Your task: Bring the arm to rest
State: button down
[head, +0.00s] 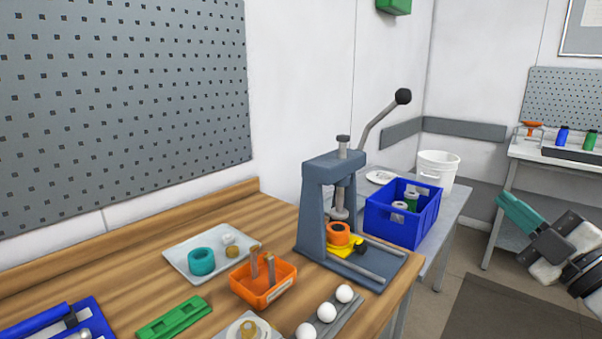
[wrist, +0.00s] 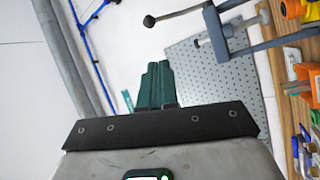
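My gripper (head: 518,214) is at the right edge of the head view, raised in front of the back bench and clear of the wooden workbench. Its teal fingers point up and to the left. In the wrist view the teal fingers (wrist: 156,86) lie side by side with no visible gap and nothing between them. My gripper is shut and empty, touching nothing that I can see. Most of my arm is outside the head view.
A grey lever press (head: 313,205) stands on the wooden workbench (head: 145,225), its handle raised. A blue bin (head: 403,224) and a white bucket (head: 437,168) stand on a grey table beside it. An orange tray (head: 262,290) holds upright parts. Floor between the tables looks clear.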

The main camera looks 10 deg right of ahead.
jog(key=s+a+f+m+g+p, duration=0.25)
jog(key=a+f+m+g, duration=0.2)
jog(key=f, duration=0.95)
jog(key=s+a+f+m+g+p, duration=0.1)
jog(key=s+a+f+m+g, duration=0.4)
jog(key=f, duration=0.8)
jog(key=s+a+f+m+g+h+p, duration=0.1)
jog(key=s+f+g, duration=0.4)
jog(key=s, duration=0.5)
jog(key=s+a+f+m+g+h+p, duration=0.1)
jog(key=s+a+f+m+g+h, duration=0.1)
jog(key=s+f+m+g, duration=0.3)
jog(key=s+f+g, duration=0.1)
jog(key=s+f, duration=0.2)
jog(key=s, duration=0.2)
jog(key=shift+s+a+f, duration=0.15)
jog(key=shift+s+a, duration=0.05)
jog(key=shift+a, duration=0.15)
jog(key=shift+w, duration=0.1)
